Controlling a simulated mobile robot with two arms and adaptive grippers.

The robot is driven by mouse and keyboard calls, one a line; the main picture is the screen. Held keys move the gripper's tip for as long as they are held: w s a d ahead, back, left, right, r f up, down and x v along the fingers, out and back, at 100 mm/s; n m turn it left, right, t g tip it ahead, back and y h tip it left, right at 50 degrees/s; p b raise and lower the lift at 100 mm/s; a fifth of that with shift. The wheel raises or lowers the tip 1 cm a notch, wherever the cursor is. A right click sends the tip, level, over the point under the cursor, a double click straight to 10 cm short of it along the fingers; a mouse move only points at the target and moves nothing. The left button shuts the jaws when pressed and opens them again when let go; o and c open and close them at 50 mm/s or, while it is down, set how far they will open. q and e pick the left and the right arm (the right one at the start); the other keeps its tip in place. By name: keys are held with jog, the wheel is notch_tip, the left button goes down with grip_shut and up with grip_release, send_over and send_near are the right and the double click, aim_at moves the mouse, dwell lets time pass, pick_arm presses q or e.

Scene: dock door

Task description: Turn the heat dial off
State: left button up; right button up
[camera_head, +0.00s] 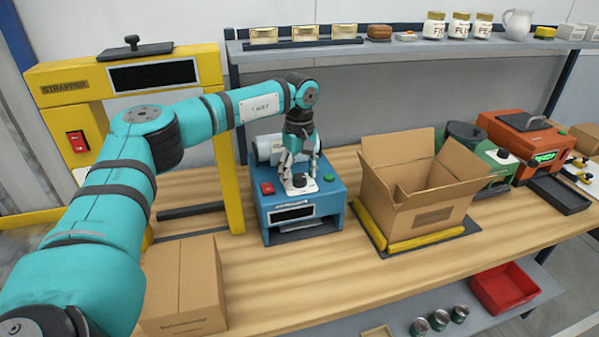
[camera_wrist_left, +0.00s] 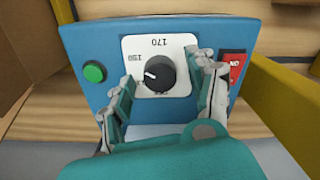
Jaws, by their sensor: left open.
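The heat dial is a black round knob (camera_wrist_left: 157,75) on a white plate (camera_wrist_left: 180,45) marked 150 and 170, on top of a blue machine (camera_head: 333,195). In the left wrist view its white pointer line is toward the left side, near the 150 mark. My left gripper (camera_head: 298,180) points down over the dial. In the wrist view its two fingers (camera_wrist_left: 163,95) are spread, one on each side of the knob; I cannot tell whether either touches it. The dial is partly hidden by the fingers in the head view. My right gripper is not in view.
A red switch (camera_head: 267,188) and a green button (camera_head: 330,178) flank the dial. An open cardboard box (camera_head: 432,195) stands right of the machine, a closed box (camera_head: 185,285) at front left. The yellow strapping frame (camera_head: 228,150) is close on the left; a shelf (camera_head: 400,47) runs behind.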

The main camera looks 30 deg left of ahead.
pick_arm(q)
jog(key=c, duration=0.9)
jog(key=shift+c, duration=1.3)
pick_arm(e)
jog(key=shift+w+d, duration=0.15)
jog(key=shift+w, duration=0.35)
